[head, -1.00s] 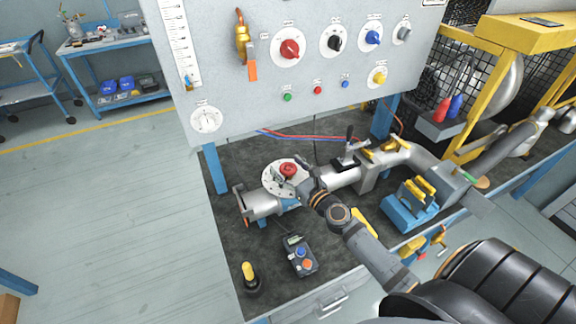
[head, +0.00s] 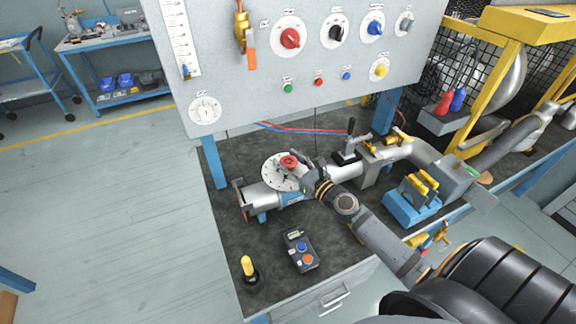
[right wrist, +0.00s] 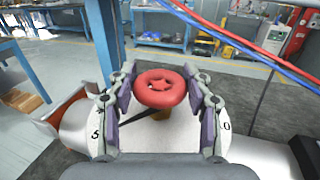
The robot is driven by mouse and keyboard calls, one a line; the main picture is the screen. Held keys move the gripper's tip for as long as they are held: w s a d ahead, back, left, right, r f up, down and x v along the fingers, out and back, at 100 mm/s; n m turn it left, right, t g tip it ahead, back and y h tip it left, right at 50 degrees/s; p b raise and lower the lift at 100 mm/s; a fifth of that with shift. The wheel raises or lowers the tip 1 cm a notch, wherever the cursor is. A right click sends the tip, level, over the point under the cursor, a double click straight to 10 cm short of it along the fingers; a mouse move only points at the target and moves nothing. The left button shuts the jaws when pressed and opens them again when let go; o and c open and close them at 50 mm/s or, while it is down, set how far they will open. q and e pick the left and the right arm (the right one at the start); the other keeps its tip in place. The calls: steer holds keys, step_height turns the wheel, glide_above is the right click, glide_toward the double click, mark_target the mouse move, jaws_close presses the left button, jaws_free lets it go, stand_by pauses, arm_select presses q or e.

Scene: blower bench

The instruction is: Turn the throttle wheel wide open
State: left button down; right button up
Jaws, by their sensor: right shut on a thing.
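The red throttle wheel (head: 289,162) sits above a round white dial (head: 273,178) on the silver pipe. My right gripper (head: 298,168) reaches it from the right and is shut on it. In the right wrist view, the wheel (right wrist: 160,88) is between the two fingers of my right gripper (right wrist: 162,95). Below it the dial (right wrist: 170,140) shows a 5 at left and a 0 at right. A dark pointer (right wrist: 135,116) runs from under the wheel toward the lower left. The fingers hide parts of the dial. My left gripper is not in view.
A grey panel (head: 240,100) with knobs hangs behind the pipe. A black lever (head: 350,128) stands on the pipe to the right. A control box (head: 300,248) and a yellow-topped stick (head: 249,268) are at the front. The dark bench top between them is bare.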

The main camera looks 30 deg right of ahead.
steer(key=n+y+b, duration=0.1)
steer(key=b, duration=0.2)
steer(key=f+n+g+y+b, duration=0.1)
steer(key=y+b, duration=0.1)
steer(key=b, duration=0.1)
steer(key=shift+f, duration=0.1)
steer(key=shift+d+r+n+g+y+p, duration=0.1)
steer(key=shift+r+n+g+y+p, duration=0.55)
steer(key=shift+y, duration=0.45)
steer(key=shift+n+g+y, duration=0.25)
steer(key=shift+n+y, duration=0.3)
steer(key=shift+y, duration=0.05)
steer(key=shift+w+f+n+g+y+b, duration=0.1)
steer(key=shift+f+n+g+y+b, duration=0.1)
steer(key=shift+n+g+y+b, duration=0.65)
steer(key=n+g+y+b, duration=0.3)
steer(key=g, duration=0.1)
steer(key=shift+y, duration=0.25)
steer(key=shift+r+n+g+y+b, duration=0.25)
steer(key=shift+n+g+y+b, duration=0.45)
steer(key=shift+n+g+b, duration=0.55)
steer(key=shift+g, duration=0.5)
